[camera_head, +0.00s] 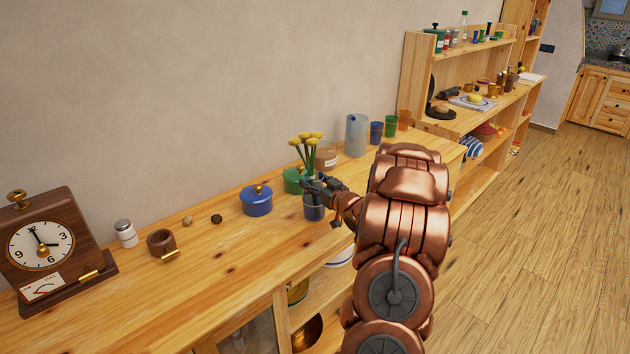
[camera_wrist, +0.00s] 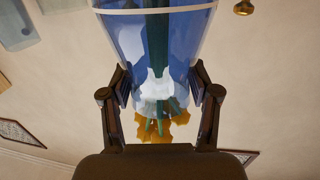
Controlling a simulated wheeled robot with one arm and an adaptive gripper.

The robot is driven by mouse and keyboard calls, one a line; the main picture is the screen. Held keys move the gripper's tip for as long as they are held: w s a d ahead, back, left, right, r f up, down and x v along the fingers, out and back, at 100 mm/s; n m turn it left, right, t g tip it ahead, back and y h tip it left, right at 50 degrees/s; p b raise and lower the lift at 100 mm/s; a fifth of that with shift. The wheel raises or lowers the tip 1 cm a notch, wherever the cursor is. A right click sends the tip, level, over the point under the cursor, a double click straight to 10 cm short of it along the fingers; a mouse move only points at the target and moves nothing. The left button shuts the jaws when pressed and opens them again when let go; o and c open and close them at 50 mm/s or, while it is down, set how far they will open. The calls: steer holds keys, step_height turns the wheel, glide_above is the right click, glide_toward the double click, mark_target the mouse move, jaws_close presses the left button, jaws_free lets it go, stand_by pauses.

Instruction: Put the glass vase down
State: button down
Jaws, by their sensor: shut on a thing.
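The glass vase (camera_head: 314,211) is blue and see-through, with green stems and yellow flowers (camera_head: 305,139) standing up out of it. It is upright by the front part of the wooden counter (camera_head: 215,265). My gripper (camera_head: 318,187) is shut on the vase, reaching it from the right. In the wrist view the vase (camera_wrist: 150,45) appears upside down between the two fingers of my gripper (camera_wrist: 158,80), with the flowers below. I cannot tell whether the vase's base touches the counter. Part of the vase is hidden behind my gripper.
A blue lidded pot (camera_head: 256,201) stands left of the vase, and a green pot (camera_head: 293,181) is close behind it. A pale pitcher (camera_head: 356,135) and coloured cups (camera_head: 376,132) stand farther back. A clock (camera_head: 42,245) is at the left. The counter's front left is bare.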

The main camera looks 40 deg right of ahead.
steer(key=shift+c, duration=1.3)
jaws_free()
steer(key=shift+f, duration=0.1)
steer(key=s+a+b, duration=0.2)
steer(key=s, duration=1)
steer(key=shift+r+b, duration=0.35)
steer(key=shift+r, duration=0.1)
